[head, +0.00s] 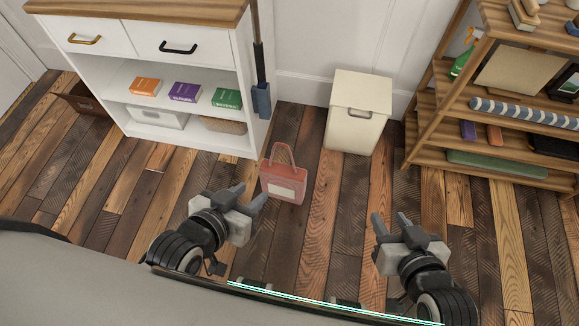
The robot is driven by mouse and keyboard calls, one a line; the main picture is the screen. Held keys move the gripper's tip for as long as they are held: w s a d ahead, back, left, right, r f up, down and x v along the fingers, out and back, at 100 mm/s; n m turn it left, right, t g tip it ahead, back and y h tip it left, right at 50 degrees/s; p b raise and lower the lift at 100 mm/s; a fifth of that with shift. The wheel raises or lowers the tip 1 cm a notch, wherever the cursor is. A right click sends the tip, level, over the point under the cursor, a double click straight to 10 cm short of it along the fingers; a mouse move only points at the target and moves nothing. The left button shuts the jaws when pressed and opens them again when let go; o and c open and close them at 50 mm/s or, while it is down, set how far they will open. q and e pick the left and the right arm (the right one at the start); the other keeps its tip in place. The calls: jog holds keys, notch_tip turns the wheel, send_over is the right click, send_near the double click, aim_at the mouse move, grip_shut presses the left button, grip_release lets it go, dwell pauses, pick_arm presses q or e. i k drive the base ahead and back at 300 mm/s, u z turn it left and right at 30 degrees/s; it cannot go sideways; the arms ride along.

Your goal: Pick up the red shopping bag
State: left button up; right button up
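The red shopping bag (283,184) stands upright on the plank floor in the middle of the head view, with its handles up and a pale label on its front. My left gripper (250,194) is to the left of the bag and a little nearer to me, its fingers apart with nothing between them. My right gripper (391,219) is further off to the right of the bag, its two fingers apart and empty. Neither gripper appears to touch the bag.
A white cabinet (190,75) with drawers and books stands behind left. A cream lidded bin (357,112) is behind the bag. A wooden shelf unit (425,110) stands at right. A blue-ended tool (261,100) leans by the cabinet. Floor between my grippers is clear.

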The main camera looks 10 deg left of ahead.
aim_at(282, 181)
jog(key=z, duration=3.65)
jog(key=k, duration=1.8)
jog(key=u, duration=1.9)
